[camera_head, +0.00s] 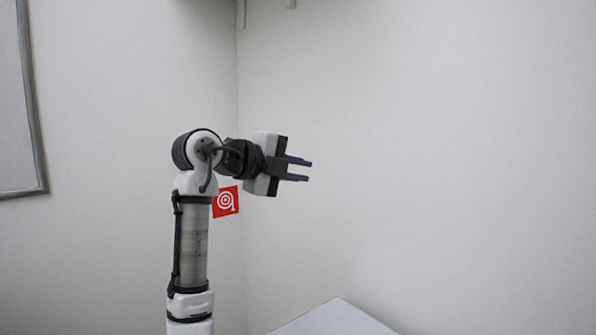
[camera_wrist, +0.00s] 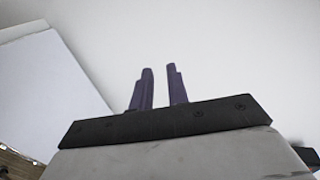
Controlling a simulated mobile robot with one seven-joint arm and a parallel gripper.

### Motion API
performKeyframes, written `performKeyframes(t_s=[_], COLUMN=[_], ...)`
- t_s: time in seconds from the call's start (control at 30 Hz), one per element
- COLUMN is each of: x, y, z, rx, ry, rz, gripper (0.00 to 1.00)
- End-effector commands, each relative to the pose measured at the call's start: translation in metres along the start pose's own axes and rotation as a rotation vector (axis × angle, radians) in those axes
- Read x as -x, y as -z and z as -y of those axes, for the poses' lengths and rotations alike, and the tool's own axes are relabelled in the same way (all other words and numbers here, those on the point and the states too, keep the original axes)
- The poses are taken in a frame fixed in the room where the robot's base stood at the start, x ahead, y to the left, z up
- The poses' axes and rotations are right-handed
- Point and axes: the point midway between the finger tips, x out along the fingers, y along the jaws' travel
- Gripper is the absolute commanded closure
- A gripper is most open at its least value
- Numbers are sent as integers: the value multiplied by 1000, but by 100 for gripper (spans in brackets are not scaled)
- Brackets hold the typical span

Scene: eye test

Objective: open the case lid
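My gripper (camera_head: 309,171) is raised in front of the bare wall in the head view, its fingers pointing right. Its two dark fingers are apart with nothing between them, so it is open and empty. The wrist view also shows the gripper (camera_wrist: 160,69) with a clear gap between the fingers. I cannot make out a case or a lid in either view. A pale flat surface (camera_head: 335,319) shows at the bottom edge of the head view, below and apart from the gripper. Most of it is cut off, and I cannot tell what it is.
A red sign (camera_head: 232,202) with a white hose symbol is on the wall behind my arm. A grey-framed panel (camera_head: 12,110) hangs at the far left. A large pale panel (camera_wrist: 45,95) fills the left of the wrist view. The space around the gripper looks clear.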

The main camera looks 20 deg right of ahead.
Motion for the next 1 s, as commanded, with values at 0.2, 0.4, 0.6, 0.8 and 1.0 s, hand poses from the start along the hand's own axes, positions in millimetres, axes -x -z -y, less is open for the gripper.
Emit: performKeyframes(t_s=[0.2,0.4,0.6,0.8,1.0], x=[20,65,108,132,138], y=[-1,-1,0,0,0], z=[-3,-3,-2,-1,0], rx=[-1,0,0,0,0], ry=[1,2,1,1,0], rz=[3,4,3,1,0], gripper=[84,84,84,84,84])
